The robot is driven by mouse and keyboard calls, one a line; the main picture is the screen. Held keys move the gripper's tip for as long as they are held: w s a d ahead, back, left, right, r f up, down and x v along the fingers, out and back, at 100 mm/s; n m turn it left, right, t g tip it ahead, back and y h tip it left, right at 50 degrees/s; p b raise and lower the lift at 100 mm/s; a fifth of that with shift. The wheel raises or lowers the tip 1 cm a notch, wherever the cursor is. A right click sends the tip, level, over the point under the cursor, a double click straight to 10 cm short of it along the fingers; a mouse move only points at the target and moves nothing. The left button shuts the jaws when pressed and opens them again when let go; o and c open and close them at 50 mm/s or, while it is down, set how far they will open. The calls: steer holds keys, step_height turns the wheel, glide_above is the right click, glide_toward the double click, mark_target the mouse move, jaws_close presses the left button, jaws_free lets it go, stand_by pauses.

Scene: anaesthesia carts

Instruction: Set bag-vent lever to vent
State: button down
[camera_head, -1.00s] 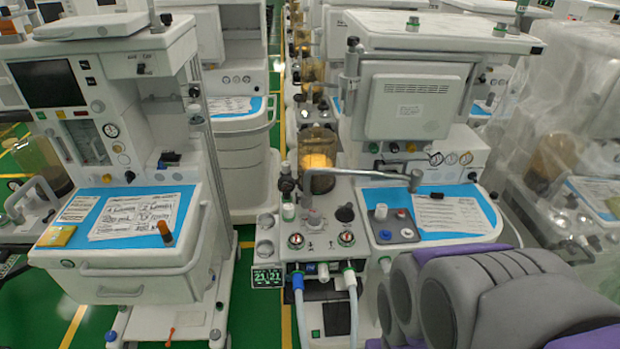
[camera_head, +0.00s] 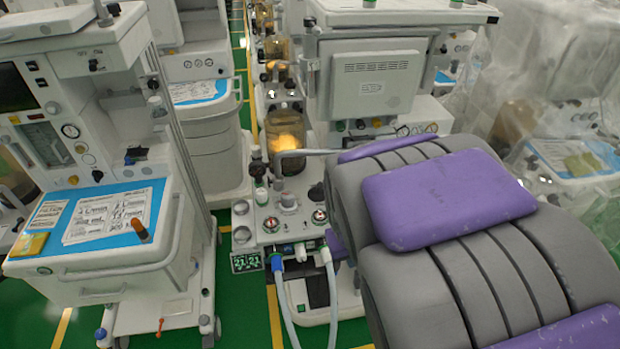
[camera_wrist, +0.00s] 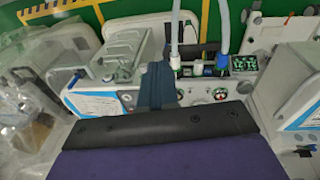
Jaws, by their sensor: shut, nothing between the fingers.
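The absorber block (camera_head: 293,233) of the middle anaesthesia cart carries two round gauges (camera_head: 271,224) and a grey knob (camera_head: 288,200) between and behind them. The bag-vent lever is too small to pick out surely among these fittings. The block also shows in the wrist view (camera_wrist: 200,97), partly covered by my gripper. My gripper (camera_wrist: 158,72) is a narrow dark blue-grey shape in front of the panel there. It is shut and empty. Contact with the panel cannot be told. In the head view my grey and purple arm hides the gripper and the block's right side.
A blue-capped hose (camera_head: 278,275) and a white hose (camera_head: 329,268) hang from the block's front, beside a green display (camera_head: 246,262). An amber canister (camera_head: 286,142) stands behind. Another cart (camera_head: 105,225) stands left, with green floor between. Plastic-draped equipment (camera_head: 575,130) is at the right.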

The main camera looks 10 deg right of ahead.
mark_target(319, 188)
steer(key=w+a+f+n+t+p, duration=0.2)
steer(key=w+f+t, duration=0.1)
steer(key=w, duration=0.9)
steer(key=w+a+f+n+t+p, duration=0.3)
steer(key=w+f, duration=0.1)
steer(key=w, duration=0.9)
steer(key=shift+h, duration=0.4)
steer(key=shift+a, duration=0.25)
steer(key=b+x, duration=0.2)
steer(key=x, duration=0.8)
steer(key=shift+w+f, duration=0.1)
steer(key=shift+w, duration=0.2)
steer(key=shift+w+d+r, duration=0.25)
steer(key=shift+w+d, duration=0.2)
steer(key=shift+d, duration=0.1)
steer(key=shift+w+d+r+b, duration=0.2)
steer(key=shift+w+d+b, duration=0.25)
steer(key=shift+d, duration=0.5)
